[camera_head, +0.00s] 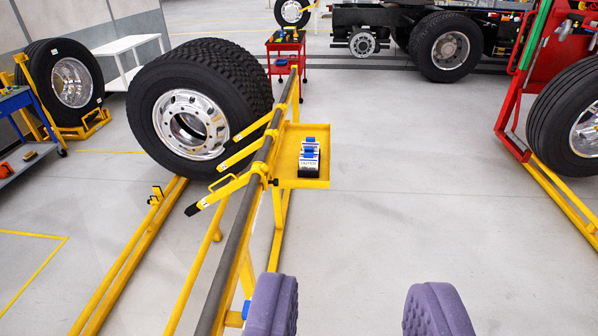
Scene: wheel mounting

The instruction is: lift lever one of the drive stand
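The drive stand is a yellow frame with a long dark rail (233,262) running from the bottom of the view up toward the back. Three yellow levers stick out from it to the left: a near one (222,192) with a black tip and a small loop handle, a middle one (243,152) and a far one (256,125). I cannot tell which is lever one. All three slope down to the left. My gripper (352,308) shows as two purple-grey pads at the bottom, wide apart with only floor between them. It is right of the rail, apart from the levers.
A large double wheel (192,122) stands left of the rail, close behind the levers. A yellow tray (317,183) with blue-and-white items juts right from the stand. A red trolley (287,62) is behind. A red-framed wheel stand (515,140) is at right. Middle floor is clear.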

